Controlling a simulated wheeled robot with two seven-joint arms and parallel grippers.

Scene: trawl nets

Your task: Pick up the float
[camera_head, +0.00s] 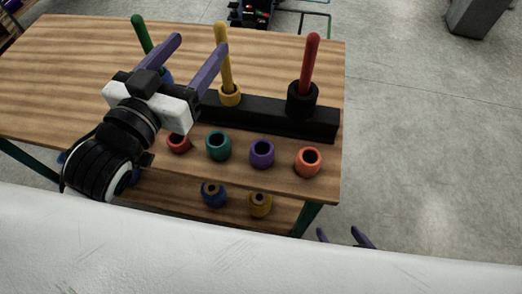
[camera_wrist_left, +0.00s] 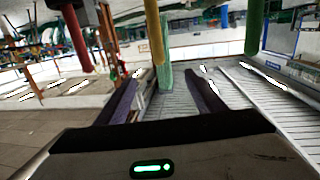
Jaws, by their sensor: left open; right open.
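Several ring-shaped floats stand in a row along the table's front edge: a red one (camera_head: 178,143), a teal one (camera_head: 218,146), a purple one (camera_head: 262,153) and an orange one (camera_head: 308,161). A yellow ring (camera_head: 230,95) sits around the base of the yellow peg (camera_head: 223,55). My left gripper (camera_head: 200,42) is open above the table, its purple fingers pointing toward the back, near the yellow peg. In the left wrist view the yellow peg (camera_wrist_left: 155,30) shows beyond the open fingers, with nothing gripped. My right gripper (camera_head: 342,234) is open at the bottom, partly hidden.
A black rack (camera_head: 270,118) carries the yellow peg and a red peg (camera_head: 308,62); a green peg (camera_head: 141,33) stands behind my left gripper. A blue ring (camera_head: 213,194) and a yellow ring (camera_head: 260,204) sit on the lower level. The table's back left (camera_head: 60,60) is clear.

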